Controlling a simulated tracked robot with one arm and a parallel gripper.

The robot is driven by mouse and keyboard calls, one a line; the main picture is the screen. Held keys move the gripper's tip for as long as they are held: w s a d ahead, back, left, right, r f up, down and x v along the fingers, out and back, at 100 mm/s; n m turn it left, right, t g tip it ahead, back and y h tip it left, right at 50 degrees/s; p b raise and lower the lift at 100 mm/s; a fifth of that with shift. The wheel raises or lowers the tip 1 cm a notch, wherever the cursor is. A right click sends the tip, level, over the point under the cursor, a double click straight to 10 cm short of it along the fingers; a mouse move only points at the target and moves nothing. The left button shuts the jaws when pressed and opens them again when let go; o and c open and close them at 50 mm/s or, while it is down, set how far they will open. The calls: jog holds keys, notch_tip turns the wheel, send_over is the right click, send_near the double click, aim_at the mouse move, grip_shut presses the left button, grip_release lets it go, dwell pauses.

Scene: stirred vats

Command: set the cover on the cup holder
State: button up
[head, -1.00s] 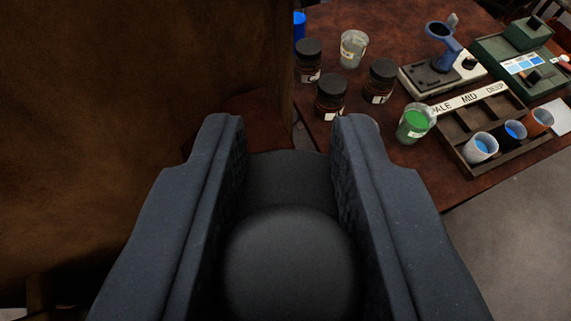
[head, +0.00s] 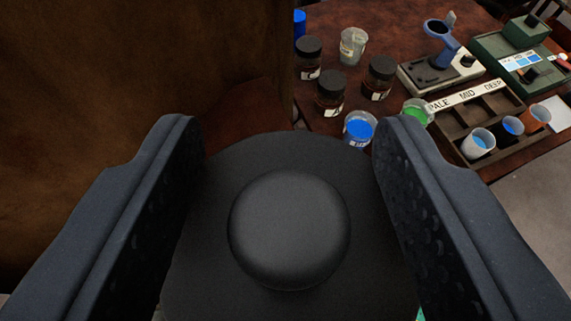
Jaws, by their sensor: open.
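The cover (head: 205,265) is a dark disc with a rounded black knob (head: 290,228) on top. It lies below and between the fingers of my gripper (head: 290,128). The gripper is open, with a clear gap between each finger and the knob. The cover looks flat. What it rests on is hidden beneath it, so I cannot tell whether the cup holder is there; only small bits of white and green show at its lower edges.
A brown table at the upper right holds dark-lidded jars (head: 331,93), a blue-filled cup (head: 360,128), a green-filled cup (head: 417,111), a compartment tray (head: 455,137) with cups, and a blue-ringed stand (head: 441,75). A large brown surface (head: 120,70) fills the upper left.

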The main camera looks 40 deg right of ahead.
jog(key=b+v, duration=0.2)
jog(key=v, duration=1)
jog(key=shift+s, duration=0.2)
jog(key=shift+a, duration=0.15)
